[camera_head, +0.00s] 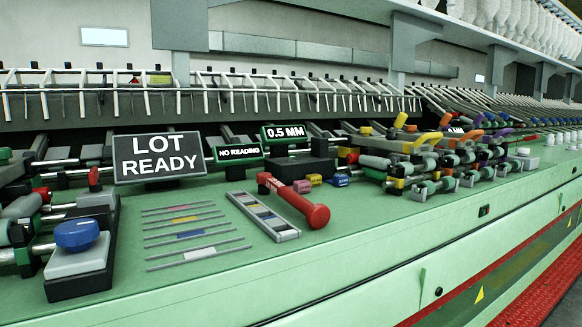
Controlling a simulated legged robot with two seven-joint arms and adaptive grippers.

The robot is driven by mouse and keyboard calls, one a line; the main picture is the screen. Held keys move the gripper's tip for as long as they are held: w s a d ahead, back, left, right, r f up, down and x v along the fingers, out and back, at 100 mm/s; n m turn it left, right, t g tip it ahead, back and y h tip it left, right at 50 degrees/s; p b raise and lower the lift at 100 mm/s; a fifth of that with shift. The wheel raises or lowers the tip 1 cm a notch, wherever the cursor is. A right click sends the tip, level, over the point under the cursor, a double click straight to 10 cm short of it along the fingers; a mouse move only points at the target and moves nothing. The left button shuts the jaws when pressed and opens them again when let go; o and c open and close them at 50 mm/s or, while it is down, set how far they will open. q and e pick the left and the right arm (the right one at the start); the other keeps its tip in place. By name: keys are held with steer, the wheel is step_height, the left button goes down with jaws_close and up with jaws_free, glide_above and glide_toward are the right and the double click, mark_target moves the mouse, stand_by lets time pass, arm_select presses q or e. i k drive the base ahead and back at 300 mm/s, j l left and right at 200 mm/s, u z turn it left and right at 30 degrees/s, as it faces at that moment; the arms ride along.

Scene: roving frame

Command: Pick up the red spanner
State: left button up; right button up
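A red tool that looks like the spanner (292,199) lies on the green machine ledge (350,245), right of centre. Its thick round end points toward the front right and its other end points back left toward a dark block. It lies beside the right edge of a grey slotted tray and may overlap it slightly; I cannot tell if they touch. Neither of my grippers is in view.
The grey slotted tray (238,195) and several thin strips (195,255) lie left of the tool. A LOT READY sign (160,155) and a blue-knobbed block (77,236) stand farther left. Small coloured blocks (314,180) sit behind. The front ledge is clear.

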mark_target(318, 216)
steer(key=i+l+z, duration=0.45)
steer(key=i+l, duration=0.15)
steer(key=i, duration=0.3)
steer(key=i+l+z, duration=0.25)
steer(key=i, duration=0.25)
steer(key=k+j, duration=0.05)
